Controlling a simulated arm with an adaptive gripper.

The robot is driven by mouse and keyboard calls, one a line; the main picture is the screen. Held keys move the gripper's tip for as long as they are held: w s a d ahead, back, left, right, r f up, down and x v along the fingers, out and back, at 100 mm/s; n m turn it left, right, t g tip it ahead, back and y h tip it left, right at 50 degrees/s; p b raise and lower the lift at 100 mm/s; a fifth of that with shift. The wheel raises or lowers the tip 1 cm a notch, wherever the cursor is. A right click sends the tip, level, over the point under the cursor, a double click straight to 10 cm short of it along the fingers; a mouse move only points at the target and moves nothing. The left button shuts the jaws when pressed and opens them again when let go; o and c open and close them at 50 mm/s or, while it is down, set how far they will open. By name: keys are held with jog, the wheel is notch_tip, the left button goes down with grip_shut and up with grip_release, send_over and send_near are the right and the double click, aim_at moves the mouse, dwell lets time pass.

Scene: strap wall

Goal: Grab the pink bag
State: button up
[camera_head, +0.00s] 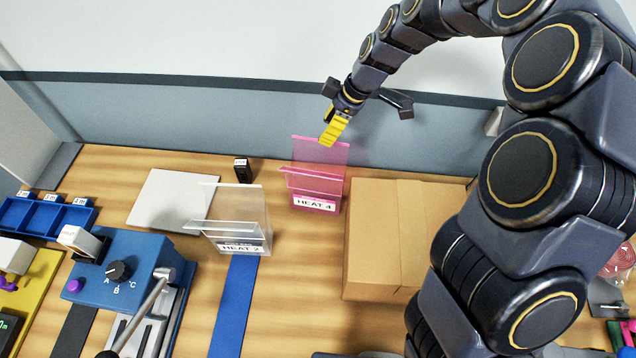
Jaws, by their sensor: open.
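A pink translucent bag or holder (315,178) labelled "HEAT 4" stands upright on the wooden table near the back wall. It is the only pink bag-like thing that I can make out. My gripper (333,131) is above it, near its top edge, and points downward with yellow fingers. The gripper is open and holds nothing that I can see. Whether the yellow fingers touch the pink bag's top edge or are apart from it I cannot tell.
A cardboard box (392,235) stands right of the pink bag. A clear holder labelled "HEAT 2" (238,228) stands to its left, with a small black block (243,171) behind. A blue dial box (120,272) and blue bins (45,218) are at left.

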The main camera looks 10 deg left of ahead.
aim_at(316, 148)
jog(key=shift+x, duration=3.25)
jog(key=shift+f, duration=0.25)
grip_shut()
